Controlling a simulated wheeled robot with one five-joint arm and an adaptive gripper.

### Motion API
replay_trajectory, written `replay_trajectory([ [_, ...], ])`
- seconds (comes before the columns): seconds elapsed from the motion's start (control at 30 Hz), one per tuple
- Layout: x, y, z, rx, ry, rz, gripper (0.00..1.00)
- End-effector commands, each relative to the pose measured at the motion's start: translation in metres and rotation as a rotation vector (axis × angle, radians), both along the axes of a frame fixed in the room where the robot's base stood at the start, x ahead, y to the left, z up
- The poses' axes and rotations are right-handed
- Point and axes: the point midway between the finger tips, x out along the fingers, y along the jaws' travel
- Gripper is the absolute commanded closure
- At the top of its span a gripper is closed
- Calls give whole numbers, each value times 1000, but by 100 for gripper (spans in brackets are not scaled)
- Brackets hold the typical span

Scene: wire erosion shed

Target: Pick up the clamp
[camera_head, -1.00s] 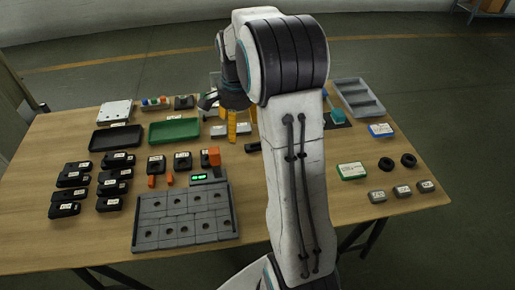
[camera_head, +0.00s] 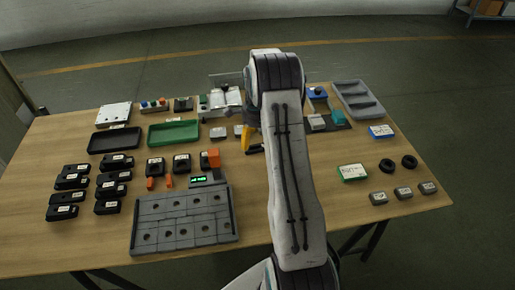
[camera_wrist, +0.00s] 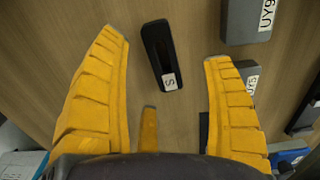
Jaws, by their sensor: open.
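In the wrist view, a black slotted bar (camera_wrist: 159,48) with a white "S" label lies on the wooden table. It looks like the clamp, though I cannot be sure. My gripper (camera_wrist: 164,46) is open, its yellow fingers to the left and right of the bar. A third, shorter yellow finger points up from below, short of the bar's labelled end. No finger appears to touch the bar. In the head view, yellow parts of my gripper (camera_head: 250,139) show left of the arm, which hides the bar.
Grey labelled blocks (camera_wrist: 248,20) lie right of the bar. In the head view, several black labelled pieces (camera_head: 71,182) fill the table's left. A grey grid plate (camera_head: 185,219) is at front, a green tray (camera_head: 174,133) behind it, and a grey compartment tray (camera_head: 358,99) at back right.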

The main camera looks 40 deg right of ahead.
Motion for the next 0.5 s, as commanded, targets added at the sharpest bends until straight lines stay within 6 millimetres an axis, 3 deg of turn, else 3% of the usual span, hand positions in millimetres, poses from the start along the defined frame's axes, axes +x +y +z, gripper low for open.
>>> replay_trajectory([
  [0.23,-4,1,-31,1,3,1,25],
  [0.5,-4,1,-42,0,1,1,25],
])
